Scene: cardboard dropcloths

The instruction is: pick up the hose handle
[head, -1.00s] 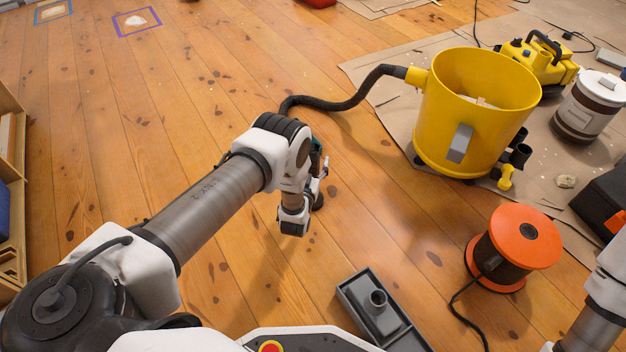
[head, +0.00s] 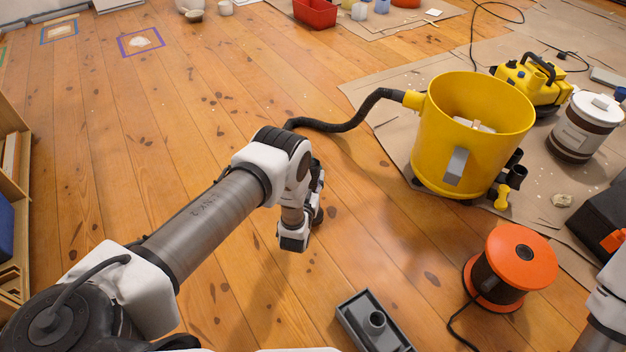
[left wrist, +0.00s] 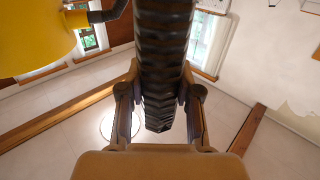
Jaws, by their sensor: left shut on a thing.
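The yellow vacuum bucket (head: 440,140) stands on brown cardboard, with a black hose (head: 345,126) running left from its side port to behind my left wrist. My left gripper (head: 318,202) is low over the wooden floor, left of the bucket, mostly hidden by its own wrist. In the left wrist view a black ribbed hose handle (left wrist: 163,60) runs between the two fingers of the gripper (left wrist: 160,112), which is shut on it. The bucket's yellow wall (left wrist: 30,40) shows at the upper left there. My right gripper is out of the picture.
An orange cable reel (head: 520,258) and a grey tray (head: 372,325) stand at the front right. A yellow machine (head: 535,82) and a white-lidded tub (head: 588,125) are behind. A shelf (head: 12,180) edges the left. The left floor is mostly clear.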

